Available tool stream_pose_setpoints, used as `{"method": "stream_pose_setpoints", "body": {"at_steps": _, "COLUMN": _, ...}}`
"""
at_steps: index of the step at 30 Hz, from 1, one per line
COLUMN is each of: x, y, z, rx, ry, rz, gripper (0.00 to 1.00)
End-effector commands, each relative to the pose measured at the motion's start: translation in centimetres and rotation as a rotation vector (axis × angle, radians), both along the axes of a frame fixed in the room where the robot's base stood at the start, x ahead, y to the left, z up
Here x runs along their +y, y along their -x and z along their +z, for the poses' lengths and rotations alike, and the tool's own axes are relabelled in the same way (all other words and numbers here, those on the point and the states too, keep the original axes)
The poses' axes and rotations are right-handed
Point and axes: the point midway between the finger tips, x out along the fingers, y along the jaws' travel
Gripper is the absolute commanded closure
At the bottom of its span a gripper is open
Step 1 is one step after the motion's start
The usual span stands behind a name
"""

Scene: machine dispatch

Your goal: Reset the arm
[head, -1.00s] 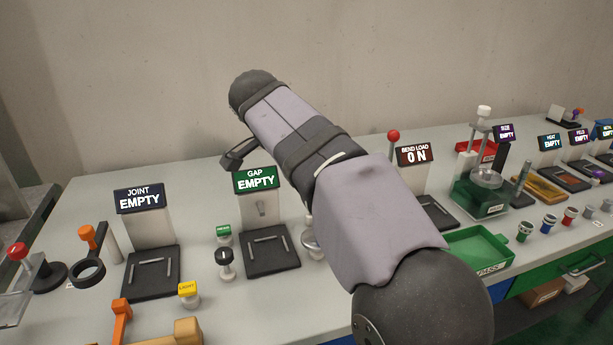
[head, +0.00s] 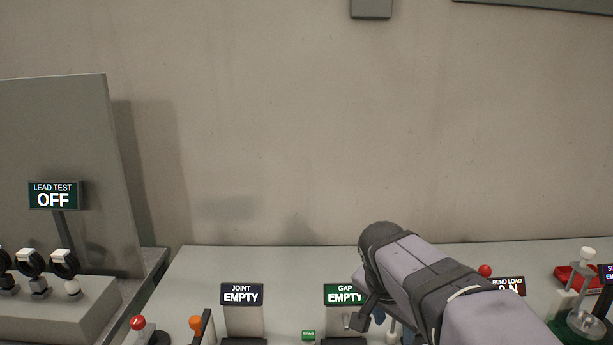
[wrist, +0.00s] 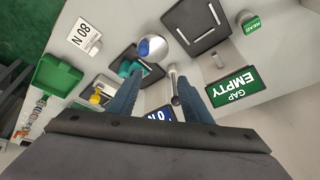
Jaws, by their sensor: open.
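My arm shows at the lower right of the head view, grey with dark bands. My gripper (wrist: 160,98) shows in the wrist view as two dark blue fingers set well apart, open, with nothing held between them. A thin metal post with a dark end (wrist: 174,86) appears between the fingers; I cannot tell how far below them it is. In the head view, most of the gripper is hidden by the arm, near the GAP sign (head: 344,294), which reads EMPTY and also shows in the wrist view (wrist: 222,88).
In the head view, the JOINT sign (head: 242,294) reads EMPTY. A LEAD TEST panel (head: 53,196) reading OFF stands at left. A red-knobbed lever (head: 138,323) stands on the bench. A green tray (wrist: 58,76) and round silver knob (wrist: 151,47) show in the wrist view.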

Motion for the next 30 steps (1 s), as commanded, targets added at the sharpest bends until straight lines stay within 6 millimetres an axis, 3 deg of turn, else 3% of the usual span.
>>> {"method": "stream_pose_setpoints", "body": {"at_steps": 1, "x": 0.0, "y": 1.2, "z": 1.6, "rx": 0.042, "ry": 0.001, "rz": 0.057, "gripper": 0.55}}
{"method": "stream_pose_setpoints", "body": {"at_steps": 18, "x": 1.6, "y": 14.9, "z": 3.8, "rx": 0.354, "ry": -0.069, "rz": 0.685, "gripper": 0.55}}
{"method": "stream_pose_setpoints", "body": {"at_steps": 24, "x": 2.1, "y": 18.2, "z": 4.2, "rx": 0.392, "ry": -0.092, "rz": 0.807, "gripper": 0.55}}
{"method": "stream_pose_setpoints", "body": {"at_steps": 30, "x": 2.2, "y": 19.3, "z": 4.1, "rx": 0.403, "ry": -0.1, "rz": 0.852, "gripper": 0.55}}
